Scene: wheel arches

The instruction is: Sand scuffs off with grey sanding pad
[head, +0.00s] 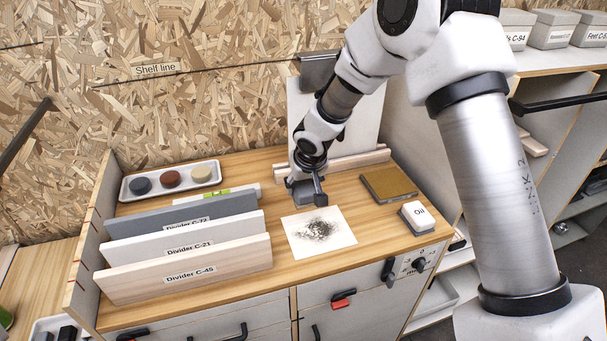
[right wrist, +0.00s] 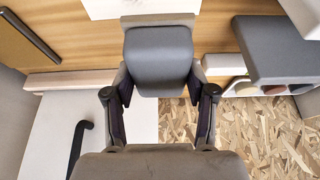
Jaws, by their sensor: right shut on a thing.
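My right gripper (head: 305,182) is shut on the grey sanding pad (head: 304,194). The pad fills the space between the fingers in the right wrist view (right wrist: 158,58). It is above the worktop at the back edge of a white sheet (head: 338,246); whether it touches anything is unclear. A cluster of dark scuffs (head: 317,230) marks the middle of the sheet, in front of the pad. In the right wrist view only part of the sheet (right wrist: 140,7) shows, without scuffs. My left gripper is not in view.
Three upright dividers, the nearest wooden (head: 175,272), stand left of the sheet. Behind them is a tray (head: 130,190) with three discs. A brown-topped block (head: 388,182) and a white Oil block (head: 417,216) lie right. A white board (head: 365,110) leans behind.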

